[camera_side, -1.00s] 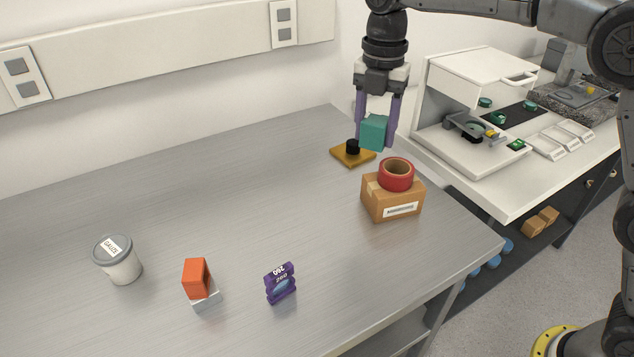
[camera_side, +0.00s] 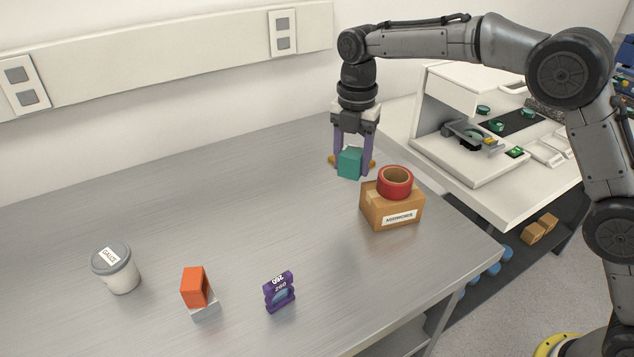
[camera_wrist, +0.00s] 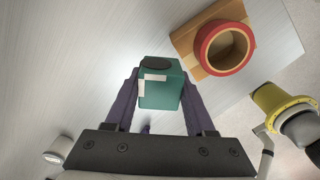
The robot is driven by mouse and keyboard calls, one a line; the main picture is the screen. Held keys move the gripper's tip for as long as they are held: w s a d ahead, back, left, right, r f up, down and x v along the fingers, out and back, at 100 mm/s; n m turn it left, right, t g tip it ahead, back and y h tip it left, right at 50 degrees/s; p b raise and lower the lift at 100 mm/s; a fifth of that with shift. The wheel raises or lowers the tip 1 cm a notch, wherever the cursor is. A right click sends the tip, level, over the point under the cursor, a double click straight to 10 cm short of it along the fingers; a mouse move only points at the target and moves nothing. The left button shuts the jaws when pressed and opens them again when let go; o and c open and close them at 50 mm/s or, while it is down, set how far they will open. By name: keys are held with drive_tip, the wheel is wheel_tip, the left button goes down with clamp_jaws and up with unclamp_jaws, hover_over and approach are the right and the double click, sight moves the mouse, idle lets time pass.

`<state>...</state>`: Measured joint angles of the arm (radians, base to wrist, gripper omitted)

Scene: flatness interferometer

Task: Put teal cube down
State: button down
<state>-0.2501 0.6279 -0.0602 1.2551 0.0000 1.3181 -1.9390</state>
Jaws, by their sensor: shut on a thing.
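The teal cube (camera_side: 350,163) is between the two purple fingers of my gripper (camera_side: 352,169), which is shut on it. My gripper points down over the back right of the grey table. The cube is low, but I cannot tell whether it touches the table.
A cardboard box (camera_side: 392,210) with a red tape roll (camera_side: 395,183) on it stands close to the cube's right. A gauze tub (camera_side: 118,270), an orange block (camera_side: 194,287) on a pale block and a purple item (camera_side: 280,292) stand at the front. The table's middle is clear.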

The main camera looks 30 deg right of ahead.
drive_tip(key=w+a+f, duration=0.1)
drive_tip(key=w+f, duration=0.1)
drive_tip(key=w, duration=0.3)
hover_over(317, 193)
drive_tip(key=f, duration=0.4)
drive_tip(key=shift+s+d+f, duration=0.2)
drive_tip(key=shift+s+f, duration=0.15)
drive_tip(key=shift+s, duration=0.05)
drive_tip(key=shift+w+a+f, duration=0.1)
drive_tip(key=shift+w+f, duration=0.15)
drive_tip(key=shift+f, duration=0.7)
drive_tip(key=shift+w+a+f, duration=0.1)
drive_tip(key=shift+w+f, duration=0.1)
drive_tip(key=shift+f, duration=0.75)
drive_tip(key=shift+f, duration=0.2)
drive_tip(key=shift+c, duration=1.2)
unclamp_jaws()
drive_tip(key=shift+f, duration=0.1)
wheel_tip(317, 193, up, 8)
drive_tip(key=shift+f, duration=0.2)
drive_tip(key=shift+d, duration=0.1)
